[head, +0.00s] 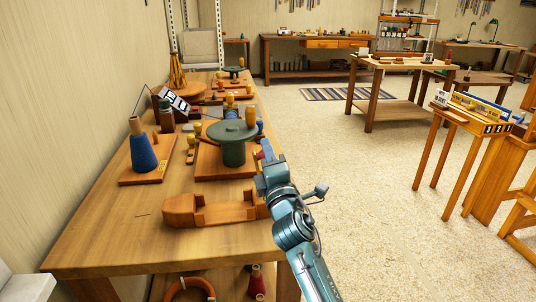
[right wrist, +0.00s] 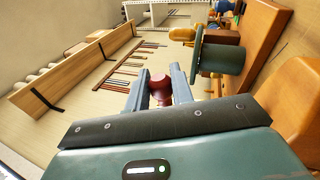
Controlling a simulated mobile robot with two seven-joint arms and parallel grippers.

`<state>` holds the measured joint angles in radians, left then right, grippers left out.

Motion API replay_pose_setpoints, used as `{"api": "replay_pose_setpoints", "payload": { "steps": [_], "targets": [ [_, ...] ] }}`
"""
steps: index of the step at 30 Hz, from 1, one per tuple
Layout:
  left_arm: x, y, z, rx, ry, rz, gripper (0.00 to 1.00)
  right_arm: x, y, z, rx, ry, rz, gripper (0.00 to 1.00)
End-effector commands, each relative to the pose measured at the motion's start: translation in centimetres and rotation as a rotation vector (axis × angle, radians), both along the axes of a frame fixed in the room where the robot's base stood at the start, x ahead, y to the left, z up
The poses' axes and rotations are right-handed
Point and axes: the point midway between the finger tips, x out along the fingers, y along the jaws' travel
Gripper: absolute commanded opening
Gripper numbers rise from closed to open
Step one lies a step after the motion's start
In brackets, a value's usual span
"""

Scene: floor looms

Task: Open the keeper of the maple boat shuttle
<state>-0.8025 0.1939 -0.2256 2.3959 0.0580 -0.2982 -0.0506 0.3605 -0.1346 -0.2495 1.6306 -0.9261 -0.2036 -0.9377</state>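A boat-shaped orange-brown wooden piece with a long hollow (head: 225,213), probably the maple boat shuttle, lies near the table's front edge in the head view. I cannot make out its keeper. My right gripper (head: 264,155) is behind it, at the table's right edge beside the green round-topped winder (head: 233,150). In the right wrist view, its two fingers (right wrist: 160,85) stand apart with a dark red knob (right wrist: 160,90) showing between them. I cannot tell whether they touch it. The winder also shows there (right wrist: 218,57). My left gripper is out of view.
A blue cone (head: 142,152) stands on a wooden base at the table's left. Yellow and blue pegs and a striped card (head: 174,100) crowd the back. The table's front left is clear. Open floor lies to the right, before a stand (head: 465,118).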

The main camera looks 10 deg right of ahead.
Motion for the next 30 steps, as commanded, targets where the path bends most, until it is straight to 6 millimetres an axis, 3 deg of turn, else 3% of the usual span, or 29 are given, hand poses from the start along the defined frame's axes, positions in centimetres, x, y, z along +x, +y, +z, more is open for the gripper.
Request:
{"api": "replay_pose_setpoints", "payload": {
  "steps": [6, 15, 25, 30],
  "targets": [
    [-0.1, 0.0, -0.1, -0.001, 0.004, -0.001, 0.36, 0.0, 0.0, 0.0, -0.001, -0.001, 0.0, 0.41],
    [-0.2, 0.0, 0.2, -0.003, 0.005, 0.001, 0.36, 0.0, 0.0, 0.5, -0.002, -0.002, 0.0, 0.42],
    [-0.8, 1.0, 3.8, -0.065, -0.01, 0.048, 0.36, 0.0, 0.0, 6.5, -0.005, -0.007, 0.001, 0.42],
    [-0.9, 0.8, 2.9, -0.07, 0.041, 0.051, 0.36, 0.0, 0.0, 9.0, -0.002, -0.005, 0.001, 0.42]
  ]
}}
